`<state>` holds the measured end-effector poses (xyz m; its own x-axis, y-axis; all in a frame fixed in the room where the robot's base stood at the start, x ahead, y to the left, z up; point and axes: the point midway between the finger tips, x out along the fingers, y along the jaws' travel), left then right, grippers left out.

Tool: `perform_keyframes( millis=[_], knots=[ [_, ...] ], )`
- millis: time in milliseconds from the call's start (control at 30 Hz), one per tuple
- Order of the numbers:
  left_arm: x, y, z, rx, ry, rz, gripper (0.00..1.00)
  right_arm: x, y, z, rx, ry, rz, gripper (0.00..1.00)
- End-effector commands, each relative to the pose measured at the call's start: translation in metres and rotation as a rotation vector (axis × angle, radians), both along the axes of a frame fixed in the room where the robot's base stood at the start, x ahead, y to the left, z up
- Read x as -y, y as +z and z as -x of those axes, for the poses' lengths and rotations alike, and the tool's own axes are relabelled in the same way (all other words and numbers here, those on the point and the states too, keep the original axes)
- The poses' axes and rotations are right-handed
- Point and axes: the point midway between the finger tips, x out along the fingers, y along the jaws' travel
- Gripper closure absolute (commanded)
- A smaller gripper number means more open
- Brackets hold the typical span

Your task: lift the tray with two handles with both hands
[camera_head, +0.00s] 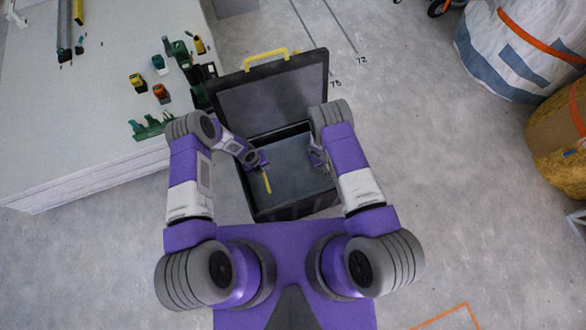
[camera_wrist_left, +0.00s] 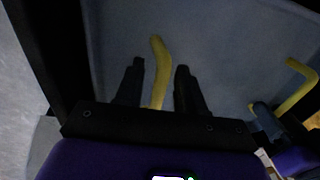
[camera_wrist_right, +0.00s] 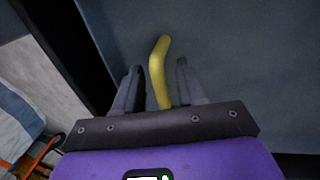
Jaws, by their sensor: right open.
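The blue-grey tray (camera_head: 297,172) lies inside an open black case (camera_head: 315,207). Its left yellow handle (camera_head: 267,183) shows beside my left gripper (camera_head: 262,167). In the left wrist view this handle (camera_wrist_left: 160,65) stands between the two dark fingers (camera_wrist_left: 160,77), with gaps on both sides, so the gripper is open around it. In the right wrist view the right yellow handle (camera_wrist_right: 158,67) stands between the fingers of my open right gripper (camera_wrist_right: 157,80). In the head view my right arm hides that handle.
The case's raised lid (camera_head: 275,93) with a yellow carrying handle (camera_head: 265,55) stands behind the tray. A white table (camera_head: 75,130) with several tools is at the left. A white and blue bag (camera_head: 515,50) stands at the upper right.

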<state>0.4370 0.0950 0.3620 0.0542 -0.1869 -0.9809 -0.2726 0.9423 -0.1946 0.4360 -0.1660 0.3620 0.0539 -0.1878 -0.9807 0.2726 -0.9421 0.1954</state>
Motion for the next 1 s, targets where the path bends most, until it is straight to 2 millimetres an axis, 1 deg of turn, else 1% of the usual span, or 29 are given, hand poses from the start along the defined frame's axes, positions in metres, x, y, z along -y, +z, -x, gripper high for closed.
perform_keyframes(
  millis=[167, 400, 433, 1000],
  knots=[
    [0.0001, 0.0002, 0.0000, 0.000, 0.000, 0.000, 0.61, -0.0001, 0.0002, -0.0001, 0.000, 0.000, 0.000, 0.60],
    [0.0000, 0.0003, 0.0000, 0.000, 0.000, 0.000, 0.98, -0.0001, 0.0004, -0.0002, 0.000, 0.000, 0.000, 0.97],
    [0.0000, 0.0003, 0.0000, 0.000, 0.000, 0.000, 1.00, -0.0001, 0.0004, -0.0002, 0.000, 0.000, 0.000, 1.00],
    [0.0001, 0.0004, 0.0000, 0.000, 0.000, 0.000, 1.00, -0.0001, 0.0006, -0.0003, 0.001, 0.000, 0.000, 1.00]
  ],
)
